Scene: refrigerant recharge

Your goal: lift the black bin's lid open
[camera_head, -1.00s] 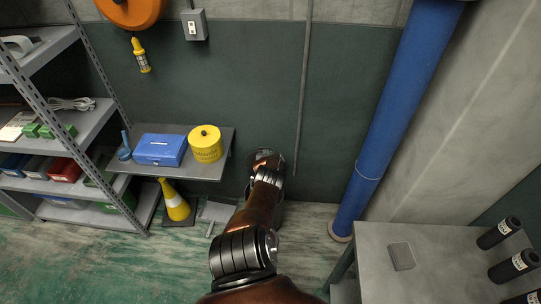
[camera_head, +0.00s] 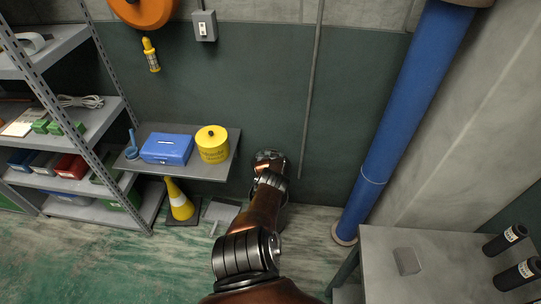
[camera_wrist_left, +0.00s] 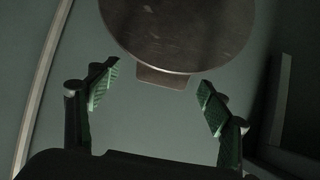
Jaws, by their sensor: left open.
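In the left wrist view, a round, dull grey-brown lid (camera_wrist_left: 180,35) fills the top middle, with a small flat tab (camera_wrist_left: 162,78) on its near edge. My left gripper (camera_wrist_left: 158,84) is open, its green-padded fingers on either side of the tab, apart from it in the picture. No contact shows. In the head view my arm reaches toward the wall and hides the gripper and most of the black bin; only a dark sliver of the bin (camera_head: 284,216) shows beside the arm. The lid looks closed, though its hinge is out of sight. My right gripper is not in view.
A wall shelf (camera_head: 205,172) with a blue box (camera_head: 167,149) and yellow tin (camera_head: 212,144) is left of my arm. Below are a yellow cone (camera_head: 179,201) and a dustpan (camera_head: 219,213). A blue pipe (camera_head: 400,120) and grey table (camera_head: 440,265) stand right.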

